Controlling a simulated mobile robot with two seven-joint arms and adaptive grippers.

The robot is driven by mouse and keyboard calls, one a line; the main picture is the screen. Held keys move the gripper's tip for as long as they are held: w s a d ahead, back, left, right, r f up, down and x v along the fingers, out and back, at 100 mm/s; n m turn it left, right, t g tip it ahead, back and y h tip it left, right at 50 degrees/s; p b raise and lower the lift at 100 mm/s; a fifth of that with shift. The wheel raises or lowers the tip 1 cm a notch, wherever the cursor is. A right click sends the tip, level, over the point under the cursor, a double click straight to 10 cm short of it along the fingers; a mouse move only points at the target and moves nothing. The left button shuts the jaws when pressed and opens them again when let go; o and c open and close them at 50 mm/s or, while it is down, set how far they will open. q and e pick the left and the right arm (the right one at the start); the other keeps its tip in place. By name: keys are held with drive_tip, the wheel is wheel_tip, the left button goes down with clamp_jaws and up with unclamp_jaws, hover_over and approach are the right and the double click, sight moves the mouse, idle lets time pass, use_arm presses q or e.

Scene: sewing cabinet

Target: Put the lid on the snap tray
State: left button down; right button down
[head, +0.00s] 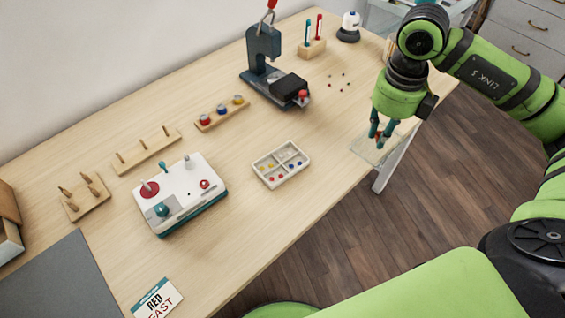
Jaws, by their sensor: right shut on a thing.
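The snap tray (267,181) is a small white compartmented tray near the middle of the table's front side. It is open on top and holds small red, blue and yellow pieces. My right gripper (381,138) is to the right of the tray, by the table's right front edge, pointing down. It is shut on the lid (366,152), a clear, flat, pale plate. The fingers hide part of the lid. I cannot tell whether the lid touches the table or is just above it. My left gripper is out of view.
A white machine (186,207) with knobs stands left of the tray. A dark press (264,55) and a spool rack (222,113) stand behind it. Small loose beads (341,83) lie at the back right. The wood between tray and lid is clear.

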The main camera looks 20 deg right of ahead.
drive_tip(key=shift+w+a+p, duration=0.2)
drive_tip(key=shift+p, duration=0.1)
drive_tip(key=w+a+f+p, duration=0.1)
drive_tip(key=w+a+p, duration=0.4)
drive_tip(key=a+p, duration=0.15)
drive_tip(key=m+p, duration=0.1)
drive_tip(key=p, duration=0.3)
hover_over(281, 163)
wheel_tip(281, 163, down, 3)
drive_tip(key=shift+r, duration=0.15)
drive_tip(key=shift+f, duration=0.25)
drive_tip(key=shift+f+b, duration=1.6)
drive_tip(key=shift+f, duration=0.4)
drive_tip(key=shift+f+b, duration=0.4)
